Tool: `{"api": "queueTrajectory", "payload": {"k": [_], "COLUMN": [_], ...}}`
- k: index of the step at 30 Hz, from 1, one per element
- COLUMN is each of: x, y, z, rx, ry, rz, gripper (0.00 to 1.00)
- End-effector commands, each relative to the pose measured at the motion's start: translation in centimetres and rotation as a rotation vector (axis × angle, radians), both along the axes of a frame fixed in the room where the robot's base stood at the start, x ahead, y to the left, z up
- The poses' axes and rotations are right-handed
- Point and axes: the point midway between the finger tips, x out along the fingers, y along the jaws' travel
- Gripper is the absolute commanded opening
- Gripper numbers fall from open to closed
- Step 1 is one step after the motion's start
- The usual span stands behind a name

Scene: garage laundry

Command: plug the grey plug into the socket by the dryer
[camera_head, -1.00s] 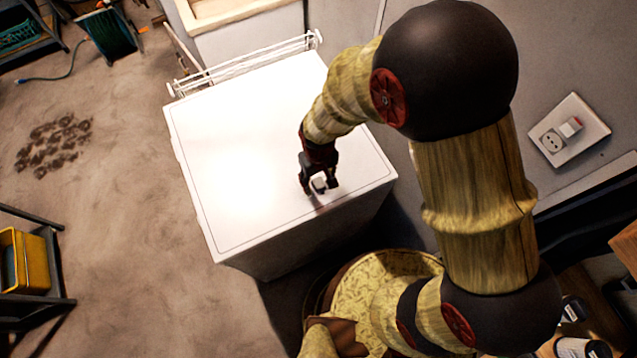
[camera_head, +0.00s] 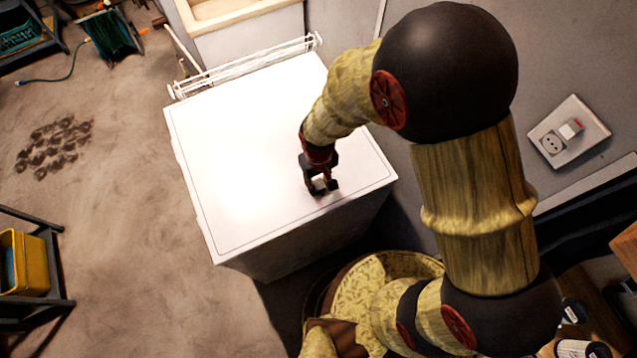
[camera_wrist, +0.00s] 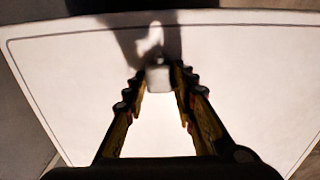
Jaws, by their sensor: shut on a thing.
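The grey plug (camera_wrist: 159,77) is a small pale block between my fingertips in the wrist view, just over the white top of the dryer (camera_head: 240,150). My gripper (camera_head: 322,188) is shut on it near the dryer top's front right edge; the fingertips also show in the wrist view (camera_wrist: 159,80). In the head view the fingers mostly hide the plug. The round socket (camera_head: 551,143) is on a white plate on the wall at the right, well away from my gripper. I cannot tell whether the plug touches the dryer top.
A white wire rack (camera_head: 245,65) runs along the dryer's far edge. A yellow bin (camera_head: 24,262) is on a stand at the left. Open floor lies left of the dryer.

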Motion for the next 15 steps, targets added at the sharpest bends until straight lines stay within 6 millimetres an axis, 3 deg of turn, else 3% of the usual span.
{"api": "queueTrajectory", "payload": {"k": [8,11,15], "x": [0.0,0.1,-1.5], "y": [0.0,0.0,1.5], "z": [1.6,3.2,5.8], "rx": [0.001,0.002,0.003], "ry": [-0.002,-0.003,-0.004], "rz": [0.000,0.000,0.005], "gripper": [0.04,0.04,0.04]}}
